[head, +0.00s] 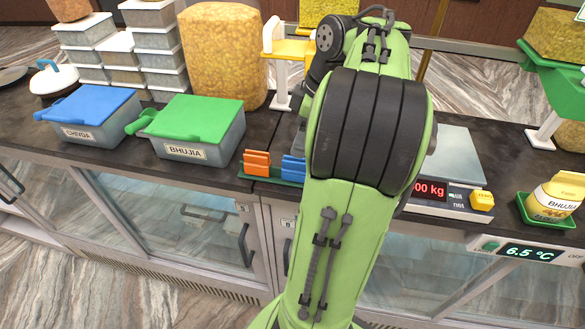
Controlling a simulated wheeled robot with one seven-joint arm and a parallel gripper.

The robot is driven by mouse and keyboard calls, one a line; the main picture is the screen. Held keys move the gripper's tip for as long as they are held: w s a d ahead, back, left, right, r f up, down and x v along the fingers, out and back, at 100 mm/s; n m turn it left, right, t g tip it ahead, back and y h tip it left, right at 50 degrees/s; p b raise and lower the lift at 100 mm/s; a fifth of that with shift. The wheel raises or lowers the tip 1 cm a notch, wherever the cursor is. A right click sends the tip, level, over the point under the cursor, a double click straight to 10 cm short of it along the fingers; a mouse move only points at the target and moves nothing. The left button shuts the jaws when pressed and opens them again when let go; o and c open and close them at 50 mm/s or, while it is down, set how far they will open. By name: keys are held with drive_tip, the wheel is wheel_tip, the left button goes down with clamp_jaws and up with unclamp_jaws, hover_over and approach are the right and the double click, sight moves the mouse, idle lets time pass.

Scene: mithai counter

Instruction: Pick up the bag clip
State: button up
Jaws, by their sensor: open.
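An orange clip (257,163), which looks like a bag clip, stands on a shallow green tray (267,181) near the counter's front edge. A blue clip (293,168) stands just right of it on the same tray, partly hidden by my arm. The right end of the tray is also hidden behind my arm, so I cannot tell whether it holds more clips. My green and black arm rises through the middle of the view. My gripper is not visible.
A blue-lidded box (87,114) and a green-lidded box (196,127) stand left of the tray. The dark counter (225,176) has little free room.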

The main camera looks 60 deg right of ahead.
sight(294, 168)
drive_tip(key=b+x, duration=0.2)
drive_tip(key=x, duration=0.3)
drive_tip(key=b+x, duration=0.1)
drive_tip(key=x, duration=0.1)
drive_tip(key=b+x, duration=0.1)
drive_tip(key=x, duration=0.1)
drive_tip(key=shift+s+d+f, duration=0.15)
drive_tip(key=shift+d+f, duration=0.05)
drive_tip(key=shift+f, duration=0.25)
drive_tip(key=shift+w+f, duration=0.2)
drive_tip(key=shift+f, duration=0.2)
drive_tip(key=shift+s+r, duration=0.1)
drive_tip(key=shift+c, duration=0.4)
drive_tip(key=c, duration=1)
